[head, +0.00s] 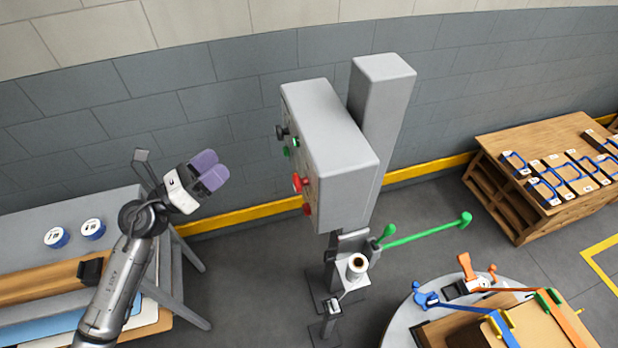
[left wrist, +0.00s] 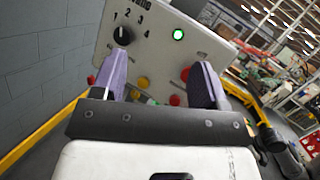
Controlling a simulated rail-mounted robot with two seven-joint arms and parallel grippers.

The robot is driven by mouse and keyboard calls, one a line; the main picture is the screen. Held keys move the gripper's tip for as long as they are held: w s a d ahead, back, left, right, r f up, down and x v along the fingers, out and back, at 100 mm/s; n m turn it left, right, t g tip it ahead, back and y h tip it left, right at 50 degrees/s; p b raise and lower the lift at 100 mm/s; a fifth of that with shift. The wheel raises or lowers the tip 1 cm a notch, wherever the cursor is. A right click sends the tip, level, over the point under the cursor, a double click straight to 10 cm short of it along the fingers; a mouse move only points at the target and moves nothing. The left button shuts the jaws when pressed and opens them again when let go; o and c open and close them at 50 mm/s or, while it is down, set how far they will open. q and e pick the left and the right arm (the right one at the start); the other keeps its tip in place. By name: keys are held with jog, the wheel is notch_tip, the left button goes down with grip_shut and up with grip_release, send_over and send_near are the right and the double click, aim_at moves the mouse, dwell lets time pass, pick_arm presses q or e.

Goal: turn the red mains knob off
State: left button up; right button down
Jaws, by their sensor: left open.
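A grey control box (head: 342,140) stands on a post, its panel facing left toward my left arm. A red knob (head: 298,182) sticks out low on that panel, with another red part (head: 307,209) beneath it. My left gripper (head: 211,171), with purple fingers, is open and empty, left of the panel and apart from it. In the left wrist view, the open fingers (left wrist: 160,84) frame the panel's lower part. A red part (left wrist: 185,74) shows beside the right finger; I cannot tell which red control it is. My right gripper is not in view.
A black numbered selector (left wrist: 123,35) and a lit green lamp (left wrist: 178,34) sit higher on the panel. A green lever (head: 430,231) extends near the box's base. A bench (head: 180,270) stands lower left, a wooden table (head: 545,140) at right. The space between gripper and panel looks clear.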

aim_at(294, 183)
pick_arm(q)
jog(key=s+d+f+m+g, duration=0.3)
jog(key=s+f+m+g, duration=0.15)
jog(key=m+g, duration=0.4)
jog(key=shift+m+t, duration=0.45)
jog(key=shift+m, duration=0.3)
jog(key=x, duration=0.4)
jog(key=p+x, duration=0.1)
jog(key=x, duration=0.2)
jog(key=r+x, duration=0.1)
jog(key=x, duration=0.3)
jog(key=shift+s+d+p, duration=0.35)
jog(key=shift+d+p, duration=0.05)
jog(key=shift+x, duration=0.8)
jog(key=c, duration=0.9)
